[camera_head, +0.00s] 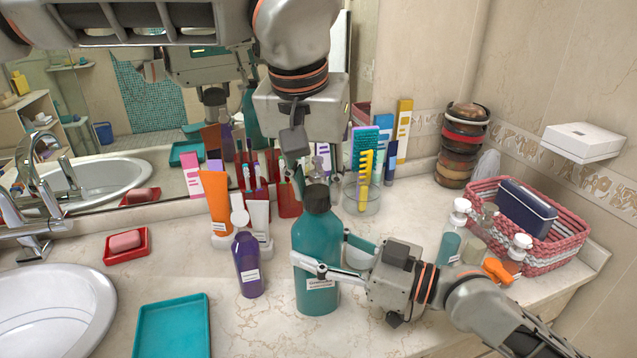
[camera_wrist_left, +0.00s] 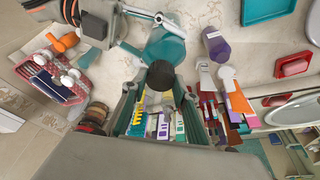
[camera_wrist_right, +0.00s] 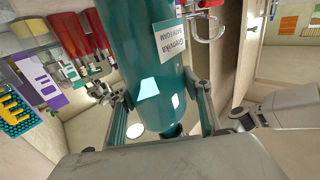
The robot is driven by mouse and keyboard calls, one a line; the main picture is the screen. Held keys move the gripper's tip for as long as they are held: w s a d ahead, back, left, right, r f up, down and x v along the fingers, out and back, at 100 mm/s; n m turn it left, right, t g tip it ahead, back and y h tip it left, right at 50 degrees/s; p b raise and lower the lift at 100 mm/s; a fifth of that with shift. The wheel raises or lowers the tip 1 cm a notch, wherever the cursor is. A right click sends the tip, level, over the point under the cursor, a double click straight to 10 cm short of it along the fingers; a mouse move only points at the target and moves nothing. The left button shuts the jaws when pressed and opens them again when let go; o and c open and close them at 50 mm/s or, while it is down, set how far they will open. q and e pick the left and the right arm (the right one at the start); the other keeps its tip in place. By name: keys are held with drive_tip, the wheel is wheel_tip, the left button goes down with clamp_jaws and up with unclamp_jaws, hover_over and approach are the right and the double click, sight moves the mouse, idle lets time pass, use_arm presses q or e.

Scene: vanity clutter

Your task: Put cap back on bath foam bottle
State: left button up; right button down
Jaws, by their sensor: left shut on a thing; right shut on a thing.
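In the right wrist view the labelled bottle (camera_wrist_right: 135,45) fills the middle between the fingers. The dark cap (camera_head: 316,199) is at the top of the bottle, in line with the neck. My left gripper (camera_wrist_left: 163,76) is shut on the cap (camera_wrist_left: 160,75), coming from above and behind. The join of cap and neck is hidden, so I cannot tell whether it is seated.
A purple bottle (camera_head: 249,265) stands close left of the bath foam. A glass with a yellow comb (camera_head: 365,182) and several tubes stand behind. A pink basket (camera_head: 552,248) and small bottles are at the right. A teal tray (camera_head: 172,326) lies front left, with bare counter around it.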

use_arm(q)
drive_tip(key=m+h, duration=0.1)
drive_tip(key=m, duration=0.2)
drive_tip(key=shift+m, duration=0.3)
drive_tip(key=o, duration=0.7)
drive_tip(key=shift+r, duration=2.3)
drive_tip(key=shift+c, duration=0.5)
